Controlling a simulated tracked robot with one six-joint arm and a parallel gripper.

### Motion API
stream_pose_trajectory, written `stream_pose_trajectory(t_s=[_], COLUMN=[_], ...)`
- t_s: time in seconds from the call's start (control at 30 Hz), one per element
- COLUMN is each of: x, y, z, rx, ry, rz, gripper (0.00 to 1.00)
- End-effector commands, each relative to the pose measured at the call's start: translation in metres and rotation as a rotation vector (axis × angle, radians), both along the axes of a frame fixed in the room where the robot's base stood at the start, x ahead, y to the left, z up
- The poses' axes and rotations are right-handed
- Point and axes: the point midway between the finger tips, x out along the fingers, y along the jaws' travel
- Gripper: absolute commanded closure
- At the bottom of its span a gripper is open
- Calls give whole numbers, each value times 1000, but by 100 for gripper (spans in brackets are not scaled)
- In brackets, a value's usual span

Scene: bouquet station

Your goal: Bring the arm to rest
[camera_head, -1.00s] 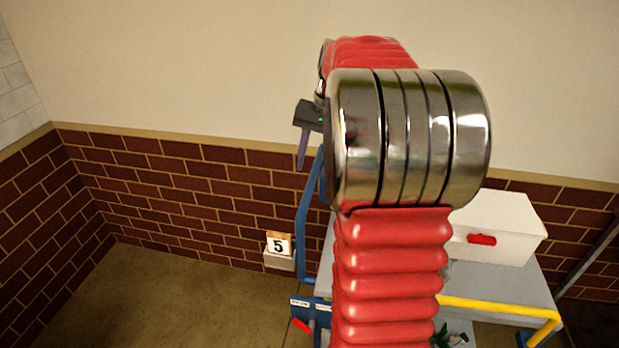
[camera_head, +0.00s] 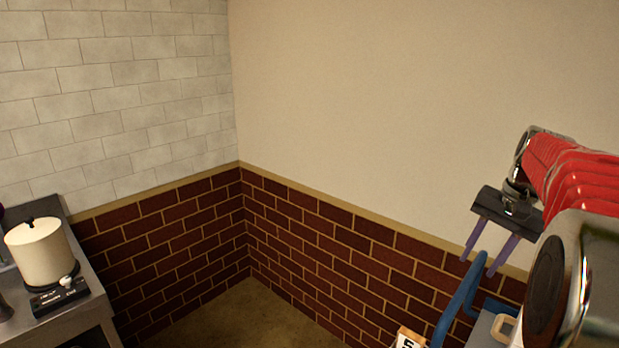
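My arm, red with polished metal joints, stands at the right edge of the head view. My gripper (camera_head: 478,267) hangs from its far end, fingers pointing down. The lower part of the arm is out of view.
A blue rail (camera_head: 456,305) and a number sign (camera_head: 409,339) are at the lower right. At the left, a counter (camera_head: 90,305) bears a cream pot (camera_head: 40,250) on a dark base. The floor (camera_head: 240,312) between them looks clear.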

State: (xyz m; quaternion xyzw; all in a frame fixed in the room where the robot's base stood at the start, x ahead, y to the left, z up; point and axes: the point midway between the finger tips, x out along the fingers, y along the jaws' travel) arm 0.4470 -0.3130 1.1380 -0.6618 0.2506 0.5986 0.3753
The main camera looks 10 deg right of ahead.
Motion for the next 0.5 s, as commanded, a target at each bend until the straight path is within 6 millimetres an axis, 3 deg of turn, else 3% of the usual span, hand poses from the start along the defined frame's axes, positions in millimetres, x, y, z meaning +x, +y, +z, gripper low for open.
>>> stream_pose_trajectory(t_s=[0.13,0.3,0.5], x=[4,-6,-22], y=[-6,-4,26], z=[-3,-31,-45], rx=[-27,-51,-104], ry=[-16,-3,-8], rz=[13,35,105], gripper=[62,62,62])
